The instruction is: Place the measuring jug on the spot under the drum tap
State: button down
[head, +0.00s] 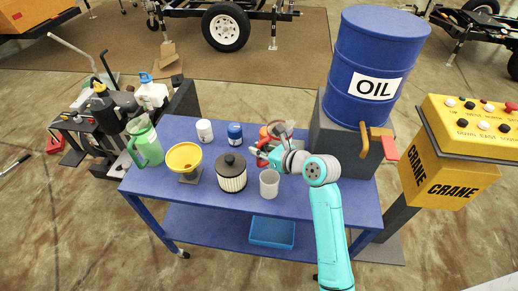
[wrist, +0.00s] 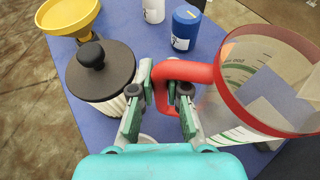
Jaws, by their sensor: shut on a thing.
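The measuring jug (wrist: 262,85) is clear, with a red rim, a red handle and green printed marks. My gripper (wrist: 165,92) is shut on its red handle in the wrist view, with a finger on either side. In the head view the jug (head: 281,130) is partly hidden behind my gripper (head: 260,153), near the back of the blue table; its height above the table is hard to tell. The spot under the tap is hidden or cannot be made out.
On the blue table (head: 215,200) stand a green jug (head: 145,142), a yellow funnel (head: 184,157), a black-lidded filter (head: 231,174), a translucent cup (head: 269,184), a white can (head: 205,131) and a blue can (head: 235,134). A yellow crane box (head: 450,170) stands right.

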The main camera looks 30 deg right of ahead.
jog(key=c, duration=1.2)
grip_release()
jog(key=shift+f, duration=0.1)
jog(key=shift+o, duration=0.2)
jog(key=shift+s+d+r, duration=0.1)
jog(key=shift+s+r, duration=0.05)
jog(key=shift+r, duration=0.1)
jog(key=v, duration=1.1)
jog(key=shift+s, duration=0.25)
jog(key=shift+d+r, duration=0.1)
jog(key=shift+r, duration=0.05)
